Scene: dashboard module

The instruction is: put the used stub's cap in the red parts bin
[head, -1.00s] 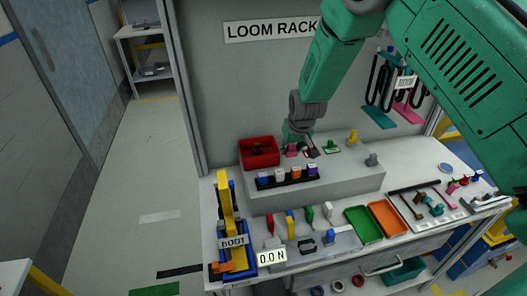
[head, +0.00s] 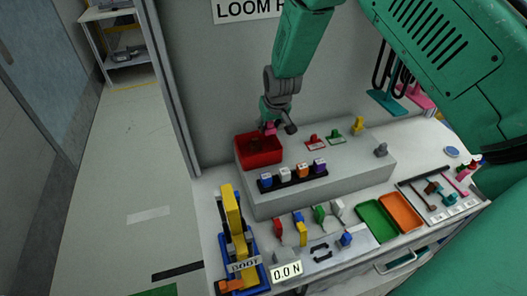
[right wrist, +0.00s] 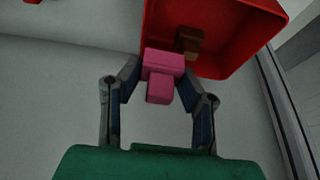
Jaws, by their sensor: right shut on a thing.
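The red parts bin (head: 259,158) stands at the left end of the grey raised shelf. In the right wrist view its red wall (right wrist: 237,55) fills the upper right, and a small brown piece (right wrist: 188,40) lies inside. My right gripper (head: 270,129) is at the bin's back right side, pointing down. It is shut on a pink cap, which shows blocky and stepped between the fingers in the right wrist view (right wrist: 162,72). The cap overlaps the bin's near rim in that view; I cannot tell whether they touch. My left gripper is not in view.
A black strip with several coloured-top blocks (head: 292,176) lies in front of the bin. Red (head: 314,142) and green (head: 334,136) pieces are to its right. A yellow and blue boot fixture (head: 236,235) stands front left. Green (head: 378,221) and orange (head: 401,212) trays are front right.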

